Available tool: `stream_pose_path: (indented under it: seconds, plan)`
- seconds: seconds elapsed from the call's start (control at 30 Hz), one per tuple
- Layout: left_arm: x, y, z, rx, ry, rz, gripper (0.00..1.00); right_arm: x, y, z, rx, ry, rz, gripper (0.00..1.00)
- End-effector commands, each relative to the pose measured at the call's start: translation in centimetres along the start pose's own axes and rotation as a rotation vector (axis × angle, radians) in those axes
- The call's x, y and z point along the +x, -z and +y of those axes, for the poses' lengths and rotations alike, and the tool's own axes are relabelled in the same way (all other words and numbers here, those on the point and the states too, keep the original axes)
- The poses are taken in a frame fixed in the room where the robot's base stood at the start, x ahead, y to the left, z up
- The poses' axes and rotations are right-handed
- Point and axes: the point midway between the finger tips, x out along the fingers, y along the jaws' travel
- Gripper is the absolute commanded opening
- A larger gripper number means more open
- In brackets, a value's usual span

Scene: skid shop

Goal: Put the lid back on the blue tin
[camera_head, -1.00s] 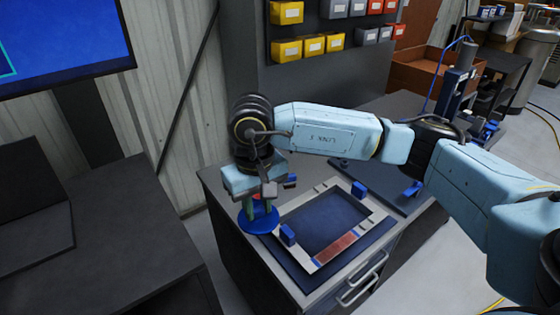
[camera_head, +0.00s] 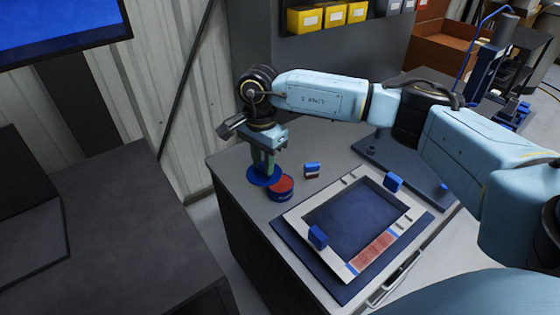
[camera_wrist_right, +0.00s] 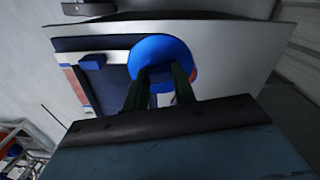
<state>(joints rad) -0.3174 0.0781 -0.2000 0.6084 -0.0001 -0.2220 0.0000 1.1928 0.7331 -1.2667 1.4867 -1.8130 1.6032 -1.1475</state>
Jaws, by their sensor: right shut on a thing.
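My right gripper (camera_head: 264,160) points down over the left end of the grey workbench and is shut on the blue lid (camera_head: 262,177), a flat round disc. The lid also shows in the right wrist view (camera_wrist_right: 158,49), between and beyond the fingers. The blue tin (camera_head: 281,193) stands on the bench, open, with a red inside. In the head view the lid sits to the upper left of the tin and overlaps its left edge. It is apart from the tin's opening, which shows mostly uncovered. My left gripper is not in view.
A silver frame (camera_head: 297,215) with blue blocks lies on a dark blue mat (camera_head: 345,296) right of the tin. A small blue-and-dark item (camera_head: 311,170) lies behind the tin. Yellow bins (camera_head: 304,20) hang at the back. A dark table (camera_head: 130,235) stands at the left.

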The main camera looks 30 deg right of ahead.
Motion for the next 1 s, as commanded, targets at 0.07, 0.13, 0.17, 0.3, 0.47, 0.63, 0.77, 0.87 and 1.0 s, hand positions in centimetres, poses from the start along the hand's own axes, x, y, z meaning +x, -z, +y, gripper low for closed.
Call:
stream_pose_path:
  seconds: [0.07, 0.13, 0.17, 0.3, 0.47, 0.63, 0.77, 0.87, 1.0]
  plan:
    - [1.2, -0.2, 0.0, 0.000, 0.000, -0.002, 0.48, 1.6, 1.8, -0.9, 0.222, 0.002, 0.001, 0.05]
    - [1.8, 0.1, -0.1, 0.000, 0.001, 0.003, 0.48, 2.6, 3.2, -1.5, 0.418, 0.006, 0.002, 0.05]
    - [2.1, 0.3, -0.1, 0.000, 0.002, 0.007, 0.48, 3.1, 3.9, -1.7, 0.499, 0.007, 0.003, 0.05]
    - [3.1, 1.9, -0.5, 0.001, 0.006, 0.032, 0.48, 4.7, 6.7, -2.6, 0.844, 0.020, 0.007, 0.05]
    - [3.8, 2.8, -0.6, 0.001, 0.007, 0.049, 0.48, 5.8, 8.9, -3.1, 1.116, 0.035, 0.008, 0.05]
    - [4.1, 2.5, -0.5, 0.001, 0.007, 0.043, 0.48, 6.2, 9.9, -3.3, 1.242, 0.043, 0.008, 0.05]
    - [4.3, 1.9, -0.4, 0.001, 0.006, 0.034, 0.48, 6.5, 10.0, -3.3, 1.257, 0.043, 0.008, 0.05]
    - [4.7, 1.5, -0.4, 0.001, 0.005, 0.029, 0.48, 7.0, 10.0, -3.3, 1.256, 0.043, 0.008, 0.05]
    - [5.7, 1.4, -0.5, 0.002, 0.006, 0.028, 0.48, 8.1, 10.0, -3.3, 1.254, 0.042, 0.008, 0.05]
